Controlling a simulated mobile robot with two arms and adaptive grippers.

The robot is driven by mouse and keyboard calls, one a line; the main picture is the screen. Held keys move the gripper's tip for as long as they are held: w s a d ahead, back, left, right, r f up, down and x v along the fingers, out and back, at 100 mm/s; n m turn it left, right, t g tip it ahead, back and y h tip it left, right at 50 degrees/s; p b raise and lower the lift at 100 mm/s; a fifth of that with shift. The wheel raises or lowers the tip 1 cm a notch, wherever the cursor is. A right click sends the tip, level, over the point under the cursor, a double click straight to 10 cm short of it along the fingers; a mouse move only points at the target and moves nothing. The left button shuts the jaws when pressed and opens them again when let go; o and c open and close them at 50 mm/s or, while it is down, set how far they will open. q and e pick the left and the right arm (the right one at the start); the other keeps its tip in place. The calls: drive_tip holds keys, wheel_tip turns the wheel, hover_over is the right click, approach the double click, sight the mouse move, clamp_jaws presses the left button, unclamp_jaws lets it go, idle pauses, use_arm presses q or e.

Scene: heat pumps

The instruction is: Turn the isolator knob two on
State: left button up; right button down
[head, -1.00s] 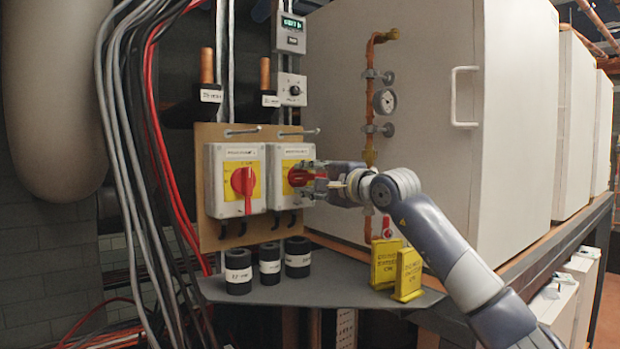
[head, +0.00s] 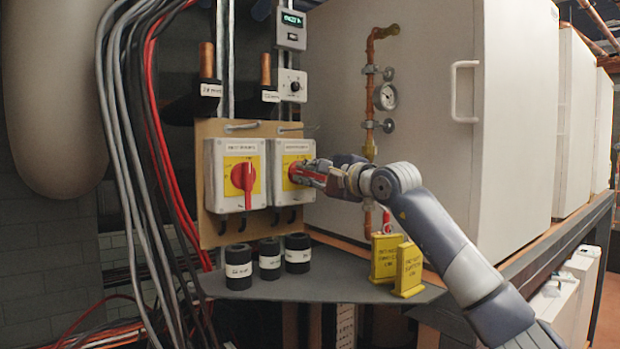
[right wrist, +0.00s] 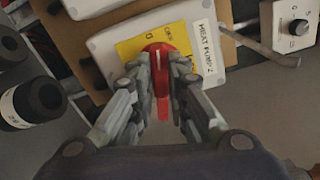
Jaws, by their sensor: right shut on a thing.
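Isolator knob two is a red rotary handle (head: 294,172) on the yellow plate of the right-hand white isolator box (head: 279,190). In the right wrist view its handle (right wrist: 162,95) shows between my fingers, beside a label reading HEAT PUMP 2. My right gripper (head: 308,173) comes in from the right, with its fingers on both sides of the handle, shut on it. It also fills the lower part of the right wrist view (right wrist: 163,72). The fingers partly hide the knob in the head view. My left gripper is not in view.
A matching isolator with a red knob (head: 243,177) stands just to the left. Black labelled cylinders (head: 238,268) and yellow tags (head: 408,270) stand on the grey shelf below. A gauge (head: 386,96) and copper pipe are behind my right gripper. Cables hang at left.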

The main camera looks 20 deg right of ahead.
drive_tip(key=m+b, duration=0.2)
drive_tip(key=m, duration=0.5)
drive_tip(key=shift+f, duration=0.15)
drive_tip(key=m+b, duration=0.1)
drive_tip(key=m, duration=0.3)
drive_tip(key=shift+m, duration=0.4)
drive_tip(key=shift+m+b, duration=0.65)
drive_tip(key=shift+m, duration=0.85)
drive_tip(key=c, duration=1.6)
unclamp_jaws()
drive_tip(key=shift+o, duration=0.2)
drive_tip(key=shift+s, duration=0.15)
drive_tip(key=v, duration=1.1)
drive_tip(key=shift+s+d, duration=0.15)
drive_tip(key=shift+s, duration=0.2)
